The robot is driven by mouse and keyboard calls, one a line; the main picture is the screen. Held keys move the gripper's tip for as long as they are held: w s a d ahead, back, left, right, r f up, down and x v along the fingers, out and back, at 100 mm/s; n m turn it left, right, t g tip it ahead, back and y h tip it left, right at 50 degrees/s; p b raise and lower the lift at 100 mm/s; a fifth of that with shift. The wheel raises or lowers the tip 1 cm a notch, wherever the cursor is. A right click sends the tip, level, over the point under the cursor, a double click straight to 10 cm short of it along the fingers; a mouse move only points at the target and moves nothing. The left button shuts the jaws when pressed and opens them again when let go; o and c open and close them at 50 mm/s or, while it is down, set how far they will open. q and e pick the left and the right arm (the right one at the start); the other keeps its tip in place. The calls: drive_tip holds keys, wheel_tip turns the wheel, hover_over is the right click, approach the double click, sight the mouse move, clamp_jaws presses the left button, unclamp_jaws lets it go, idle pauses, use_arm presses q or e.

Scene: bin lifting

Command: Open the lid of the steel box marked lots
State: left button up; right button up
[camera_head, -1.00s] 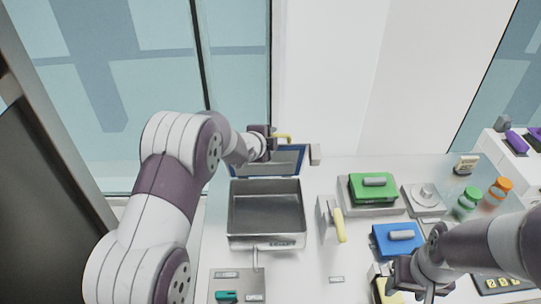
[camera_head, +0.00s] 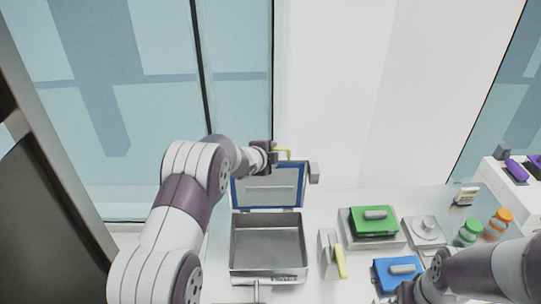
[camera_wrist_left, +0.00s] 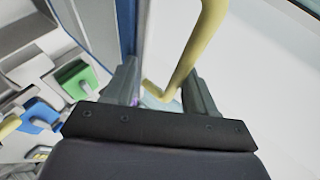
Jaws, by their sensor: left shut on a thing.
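The steel box (camera_head: 233,258) stands on the worktop in the head view, its inside bare grey metal. A label on its front rim is too small to read for sure. Its blue-edged lid (camera_head: 268,198) stands raised at the back edge, with the pale underside showing. My left gripper (camera_head: 270,155) is at the lid's top edge. In the left wrist view the yellow handle (camera_wrist_left: 190,60) lies between the fingers of the left gripper (camera_wrist_left: 160,92), which is shut on it. My right gripper (camera_head: 405,292) is at the bottom edge; its fingers are cut off.
Right of the box are a grey holder with a yellow-handled tool (camera_head: 340,262), a green-lidded container (camera_head: 374,220) and a blue one (camera_head: 397,272). Jars (camera_head: 470,232) stand farther right. A white wall and window are behind the worktop.

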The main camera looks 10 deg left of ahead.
use_arm(q)
drive_tip(key=shift+s+f, duration=0.25)
drive_tip(key=shift+f, duration=0.35)
drive_tip(key=o, duration=0.7)
drive_tip(key=shift+f, duration=0.15)
drive_tip(key=b+v, duration=0.1)
drive_tip(key=v, duration=0.3)
drive_tip(key=b+v, duration=0.1)
drive_tip(key=v, duration=0.3)
drive_tip(key=r+b+v, duration=0.1)
drive_tip(key=b+v, duration=0.1)
drive_tip(key=v, duration=0.2)
drive_tip(key=shift+r, duration=0.35)
drive_tip(key=shift+w+a, duration=0.1)
drive_tip(key=shift+a, duration=0.1)
